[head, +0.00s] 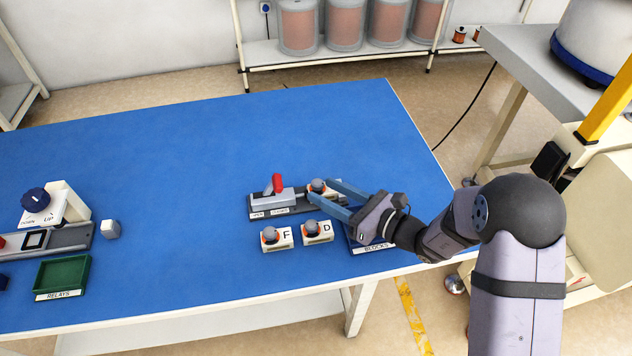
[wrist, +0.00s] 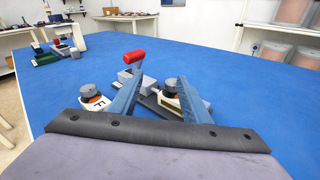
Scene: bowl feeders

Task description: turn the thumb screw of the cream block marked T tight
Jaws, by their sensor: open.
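A cream block (head: 327,193) with a grey thumb screw (head: 318,185) on top sits at the right end of the dark clamp fixture (head: 290,208); its letter is hidden. My gripper (head: 320,190) is open, with its two blue fingers spread on either side of this block's screw. In the wrist view, the grey screw (wrist: 169,80) shows between the fingers, closer to the right one. I cannot tell if a finger touches it. The fixture's red-handled lever (head: 278,184) stands raised just left of the block.
Cream blocks marked F (head: 277,239) and D (head: 318,232), with grey knobs, stand in front of the fixture. A blue tray labelled BLOCKS (head: 372,249) lies partly under my arm. A green RELAYS tray (head: 62,275) and a dial stand (head: 66,206) are far left. The table's middle is clear.

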